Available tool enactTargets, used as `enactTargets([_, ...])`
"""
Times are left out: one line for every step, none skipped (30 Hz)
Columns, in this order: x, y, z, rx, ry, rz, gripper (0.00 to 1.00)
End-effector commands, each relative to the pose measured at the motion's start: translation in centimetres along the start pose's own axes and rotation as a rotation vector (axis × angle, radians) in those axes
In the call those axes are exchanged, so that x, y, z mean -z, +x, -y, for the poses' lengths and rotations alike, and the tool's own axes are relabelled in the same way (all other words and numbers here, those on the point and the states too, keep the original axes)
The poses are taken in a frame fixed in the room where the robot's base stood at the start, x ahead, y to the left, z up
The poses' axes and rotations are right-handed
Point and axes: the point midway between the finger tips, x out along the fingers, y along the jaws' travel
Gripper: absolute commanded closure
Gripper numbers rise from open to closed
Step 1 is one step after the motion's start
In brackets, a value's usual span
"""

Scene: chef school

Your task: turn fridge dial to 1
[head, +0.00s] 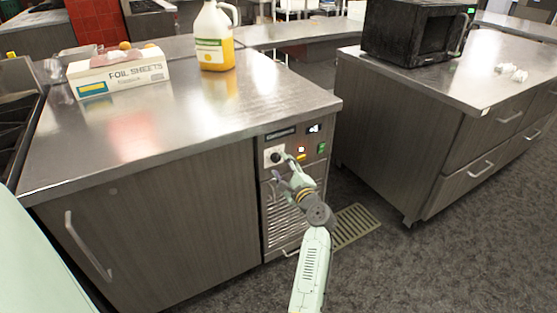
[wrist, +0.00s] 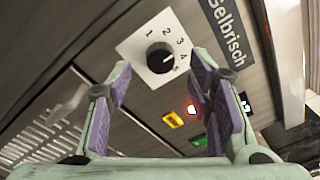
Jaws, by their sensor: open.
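The fridge dial (wrist: 160,60) is a round black knob on a white square plate marked 1 to 5. Its light pointer mark appears to face the 4 and 5 side, away from the 1; the exact number is hard to tell. In the head view the dial (head: 275,156) is at the upper left of the fridge's control panel. My gripper (wrist: 160,77) is open and empty, its purple-padded fingers spread on either side of the dial in the wrist view. In the head view my gripper (head: 284,172) is just in front of and below the dial. I cannot tell whether it touches.
The panel also has a small display (head: 314,128), a lit orange-red switch (head: 301,152) and a green switch (head: 321,148). A vent grille (head: 282,215) lies below. The counter edge overhangs above. A foil sheets box (head: 118,73) and a jug (head: 214,42) stand on top.

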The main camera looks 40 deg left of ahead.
Motion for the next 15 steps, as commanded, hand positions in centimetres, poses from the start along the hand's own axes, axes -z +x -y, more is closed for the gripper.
enactTargets([-0.2, 0.9, 0.2, 0.000, 0.000, 0.001, 0.53])
enactTargets([-0.1, 1.4, 0.1, 0.000, 0.001, 0.001, 0.53])
enactTargets([-0.1, 1.9, 0.1, 0.000, 0.001, 0.001, 0.53])
enactTargets([-0.1, 2.2, 0.1, 0.000, 0.000, 0.001, 0.53])
enactTargets([-0.1, 2.5, 0.1, 0.001, -0.001, 0.000, 0.53])
enactTargets([-0.1, 2.8, 0.1, 0.001, -0.001, 0.000, 0.53])
enactTargets([-0.1, 3.0, 0.1, 0.002, -0.001, 0.000, 0.53])
enactTargets([-0.1, 3.1, 0.1, 0.002, -0.001, 0.000, 0.53])
enactTargets([0.0, 3.2, 0.1, 0.001, -0.001, 0.000, 0.53])
enactTargets([0.0, 3.3, 0.0, 0.001, -0.001, 0.000, 0.53])
enactTargets([0.0, 3.4, 0.0, 0.001, -0.002, -0.001, 0.53])
enactTargets([0.0, 3.4, 0.0, 0.001, -0.002, 0.000, 0.53])
enactTargets([0.0, 3.4, 0.0, 0.001, -0.002, -0.001, 0.53])
enactTargets([0.0, 3.4, 0.0, 0.001, -0.002, -0.001, 0.53])
enactTargets([0.0, 3.4, 0.0, 0.001, -0.003, 0.000, 0.53])
